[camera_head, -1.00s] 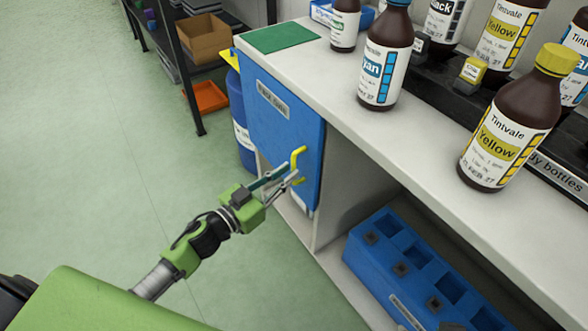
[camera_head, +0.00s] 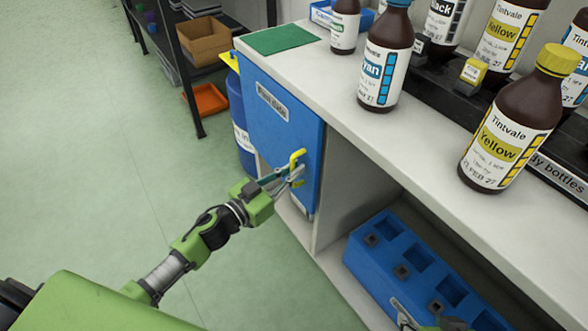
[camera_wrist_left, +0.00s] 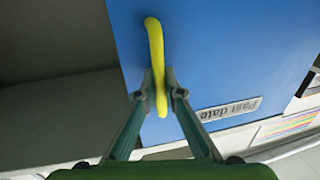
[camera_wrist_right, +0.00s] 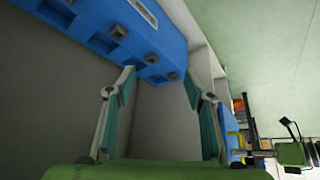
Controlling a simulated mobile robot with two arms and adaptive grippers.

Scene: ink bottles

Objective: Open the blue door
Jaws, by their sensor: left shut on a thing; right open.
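The blue door (camera_head: 283,133) is on the front of the white cabinet, with a "Past date" label and a yellow handle (camera_head: 298,158). It looks shut or nearly shut; I cannot tell if there is a small gap. My left gripper (camera_head: 295,176) is shut on the handle's lower part. In the left wrist view, the fingertips (camera_wrist_left: 160,95) pinch the yellow handle (camera_wrist_left: 155,45) from both sides, in front of the blue door (camera_wrist_left: 220,60). My right gripper (camera_wrist_right: 160,82) is open and empty, near the blue rack; only a bit of it shows low in the head view.
The blue rack (camera_head: 395,262) with square slots sits in the open compartment right of the door. Brown ink bottles (camera_head: 385,60) stand on the white counter (camera_head: 425,135). A blue drum (camera_head: 238,105) stands left of the cabinet. The green floor (camera_head: 90,150) in front is clear.

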